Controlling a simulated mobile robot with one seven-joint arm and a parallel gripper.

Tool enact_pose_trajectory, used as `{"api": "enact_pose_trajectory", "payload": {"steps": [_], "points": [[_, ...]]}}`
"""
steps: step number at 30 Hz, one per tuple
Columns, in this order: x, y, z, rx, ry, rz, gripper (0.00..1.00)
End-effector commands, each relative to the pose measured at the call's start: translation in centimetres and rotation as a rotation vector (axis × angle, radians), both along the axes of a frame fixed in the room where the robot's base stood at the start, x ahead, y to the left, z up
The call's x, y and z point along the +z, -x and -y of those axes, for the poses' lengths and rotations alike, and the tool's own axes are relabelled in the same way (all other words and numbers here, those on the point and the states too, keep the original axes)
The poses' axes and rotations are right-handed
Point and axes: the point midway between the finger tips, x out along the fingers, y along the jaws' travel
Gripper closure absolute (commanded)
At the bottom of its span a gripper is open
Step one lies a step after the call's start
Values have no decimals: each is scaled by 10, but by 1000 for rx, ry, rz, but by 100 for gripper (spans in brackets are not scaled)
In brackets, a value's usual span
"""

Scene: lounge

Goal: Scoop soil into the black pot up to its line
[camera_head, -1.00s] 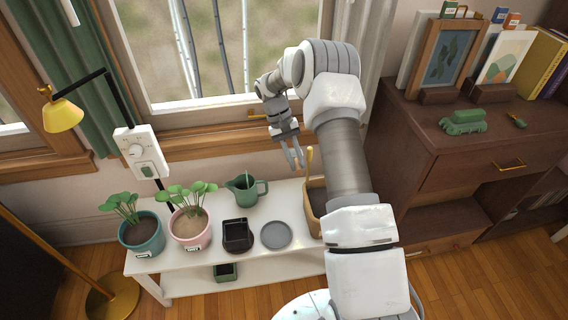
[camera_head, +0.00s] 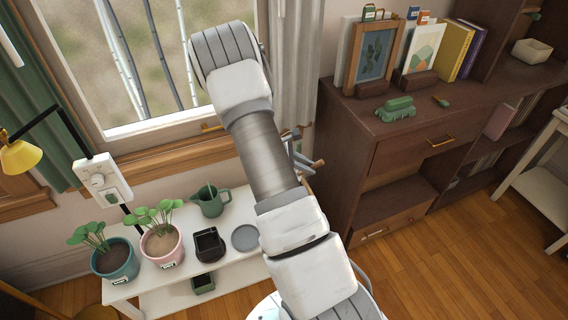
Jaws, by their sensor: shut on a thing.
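The black pot (camera_head: 208,243) stands upright on the white bench (camera_head: 165,283), between the pink pot and a grey round saucer (camera_head: 245,238). Its inside looks dark, and I cannot make out a line or any soil level. My gripper (camera_head: 303,162) is beyond my arm, to the right of the bench, and partly hidden by it. It is shut on a scoop, whose brown handle (camera_head: 318,164) shows in part at the fingers. The scoop's bowl is hidden. The soil container is hidden behind my arm.
A teal pot (camera_head: 116,262) and a pink pot (camera_head: 162,249) with seedlings stand left of the black pot. A green watering can (camera_head: 209,201) is behind it. A small green pot (camera_head: 203,283) is on the lower shelf. A dark wooden cabinet (camera_head: 395,150) stands close right of my gripper.

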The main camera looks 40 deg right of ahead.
Motion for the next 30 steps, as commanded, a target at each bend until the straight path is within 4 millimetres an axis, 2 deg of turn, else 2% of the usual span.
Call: {"api": "enact_pose_trajectory", "payload": {"steps": [8, 30], "points": [[-14, 1, 5, 22, 22, -20, 100], [-79, -10, -7, 19, 136, -129, 100]]}}
